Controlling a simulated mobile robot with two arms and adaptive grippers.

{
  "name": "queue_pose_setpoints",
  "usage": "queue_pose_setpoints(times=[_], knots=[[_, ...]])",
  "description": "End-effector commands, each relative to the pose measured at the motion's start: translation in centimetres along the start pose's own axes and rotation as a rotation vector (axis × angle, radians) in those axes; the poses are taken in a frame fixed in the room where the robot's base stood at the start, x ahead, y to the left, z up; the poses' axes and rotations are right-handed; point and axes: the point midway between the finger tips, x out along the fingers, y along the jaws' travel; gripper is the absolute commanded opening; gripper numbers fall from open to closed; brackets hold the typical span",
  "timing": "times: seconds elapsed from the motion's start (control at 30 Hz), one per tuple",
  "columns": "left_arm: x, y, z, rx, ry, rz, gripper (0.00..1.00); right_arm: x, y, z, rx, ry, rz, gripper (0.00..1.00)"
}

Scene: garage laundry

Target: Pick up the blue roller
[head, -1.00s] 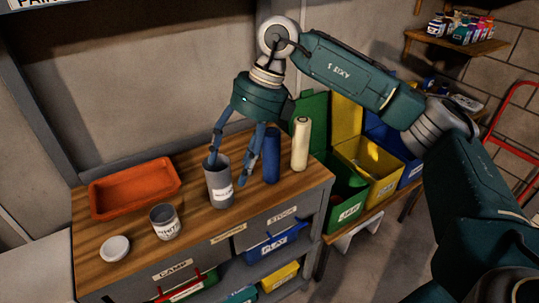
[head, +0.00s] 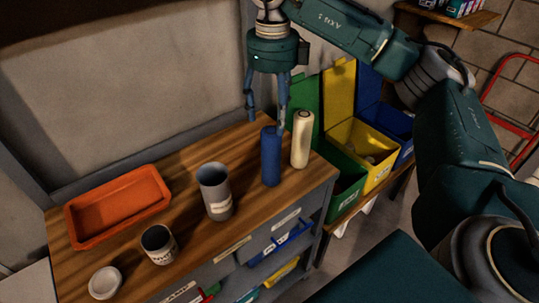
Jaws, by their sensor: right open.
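The blue roller (head: 270,158) stands upright on the wooden workbench (head: 190,160), between a grey cup and a cream roller. My right gripper (head: 265,125) is open and points down right at the top of the blue roller. One finger is at the left, behind or beside the roller's top; the other is at its right top edge. I cannot tell whether either finger touches it. My left gripper is not in view.
The cream roller (head: 301,140) stands close on the right. The grey cup (head: 215,192) stands to the left, with a paint can (head: 158,244), a white lid (head: 104,283) and an orange tray (head: 118,205) further left. Green, yellow (head: 366,150) and blue bins stand beyond the bench's right end.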

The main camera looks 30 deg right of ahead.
Motion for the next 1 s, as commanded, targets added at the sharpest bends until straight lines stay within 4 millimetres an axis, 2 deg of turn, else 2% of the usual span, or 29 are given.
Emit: queue_pose_setpoints(times=[0.03,0.1,0.2,0.3,0.4,0.6,0.83,1.0], knots=[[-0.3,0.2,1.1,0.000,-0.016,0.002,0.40,0.5,0.0,-0.1,0.000,0.002,0.000,0.63],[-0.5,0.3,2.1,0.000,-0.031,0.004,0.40,1.2,0.0,0.0,-0.001,0.000,0.001,0.63],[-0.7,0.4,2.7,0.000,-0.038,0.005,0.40,1.7,0.0,-0.1,-0.001,0.000,0.001,0.63],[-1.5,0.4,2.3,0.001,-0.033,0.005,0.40,2.8,0.0,-0.1,-0.001,0.004,0.000,0.63],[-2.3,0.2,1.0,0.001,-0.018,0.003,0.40,4.3,0.0,-0.2,-0.001,0.004,0.000,0.63],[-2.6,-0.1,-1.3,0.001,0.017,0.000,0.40,6.6,0.1,-0.1,-0.001,0.000,0.001,0.63],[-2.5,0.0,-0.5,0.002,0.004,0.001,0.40,6.8,0.1,0.0,-0.002,-0.002,0.001,0.63],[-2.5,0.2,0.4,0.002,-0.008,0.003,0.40,6.8,0.1,0.0,-0.002,-0.002,0.001,0.29]])
